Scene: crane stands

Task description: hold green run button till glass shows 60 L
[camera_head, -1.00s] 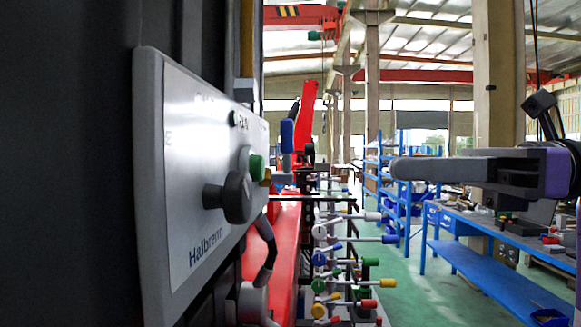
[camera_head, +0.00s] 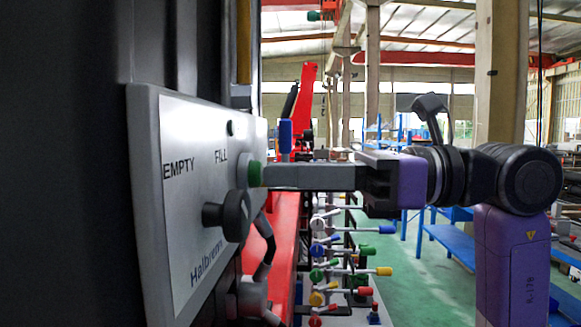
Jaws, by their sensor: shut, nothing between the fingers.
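A grey control panel (camera_head: 190,245) stands at the left, seen at a steep angle. It is labelled EMPTY, FILL and Halbrenn. A green button (camera_head: 254,173) sticks out near its right edge. A dark round knob (camera_head: 235,215) sits just below and left of the button. My gripper (camera_head: 268,175) is shut and empty, reaching in from the right. Its fingertips are at the green button's face and appear to touch it; I cannot tell whether the button is pressed in. No glass with a litre reading can be made out.
A small dark button (camera_head: 232,128) is above the green one. Several levers with coloured knobs (camera_head: 340,270) stand below my gripper. A blue-capped lever (camera_head: 285,136) rises behind the fingers. A blue workbench (camera_head: 447,240) is at the right.

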